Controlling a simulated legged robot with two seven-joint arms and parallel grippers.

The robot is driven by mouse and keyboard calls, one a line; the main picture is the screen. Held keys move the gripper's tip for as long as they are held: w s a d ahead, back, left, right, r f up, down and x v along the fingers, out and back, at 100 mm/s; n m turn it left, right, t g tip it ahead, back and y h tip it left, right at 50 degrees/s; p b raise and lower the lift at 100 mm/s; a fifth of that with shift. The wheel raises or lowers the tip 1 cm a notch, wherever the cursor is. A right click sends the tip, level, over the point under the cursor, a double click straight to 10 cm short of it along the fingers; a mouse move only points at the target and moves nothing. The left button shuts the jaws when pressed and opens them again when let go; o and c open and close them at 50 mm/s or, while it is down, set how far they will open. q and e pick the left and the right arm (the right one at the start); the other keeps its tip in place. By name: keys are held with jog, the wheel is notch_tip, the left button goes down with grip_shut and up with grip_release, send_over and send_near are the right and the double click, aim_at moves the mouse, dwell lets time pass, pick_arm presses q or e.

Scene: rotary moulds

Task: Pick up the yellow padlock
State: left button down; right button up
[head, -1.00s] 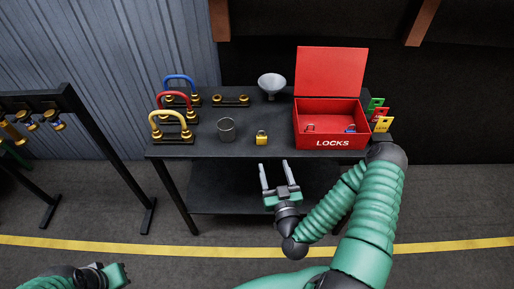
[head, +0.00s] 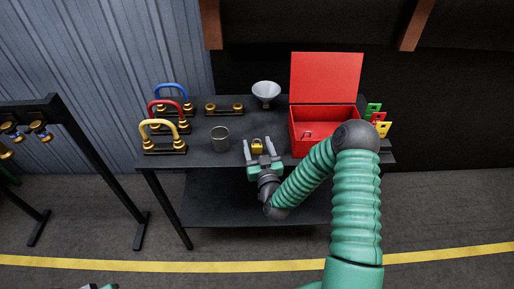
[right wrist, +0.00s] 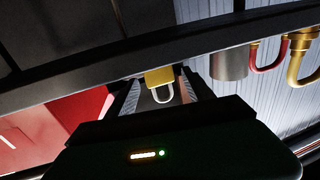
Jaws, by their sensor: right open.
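The yellow padlock (head: 257,146) sits on the dark table near its front edge. My right gripper (head: 260,150) is open, with one finger on each side of the padlock in the head view. In the right wrist view the padlock's yellow body and pale shackle (right wrist: 160,80) show between the two fingers (right wrist: 160,95). I cannot tell whether either finger touches it. Of my left arm only a small part shows at the bottom edge of the head view, and its jaws cannot be made out.
A metal cup (head: 220,139) stands left of the padlock. The open red box (head: 298,140) is to the right, with coloured tags (head: 382,128) beside it. A funnel (head: 265,92) stands behind. Blue, red and yellow handles (head: 158,127) line the table's left side.

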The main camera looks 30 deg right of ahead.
jog(key=shift+w, duration=0.25)
grip_shut()
dwell(0.3)
jog(key=shift+r, duration=0.55)
notch_tip(320, 180, up, 2)
jog(key=shift+r+p, duration=0.2)
jog(key=shift+p, duration=0.1)
jog(key=a+r+p+v, duration=0.1)
jog(key=p+v, duration=0.3)
jog(key=v, duration=0.3)
jog(key=w+a+p+v, duration=0.1)
jog(key=a+p+v, duration=0.1)
jog(key=v, duration=0.6)
jog(key=shift+s+a+r+p, duration=0.25)
jog(key=shift+r+p, duration=0.15)
jog(key=shift+p, duration=0.45)
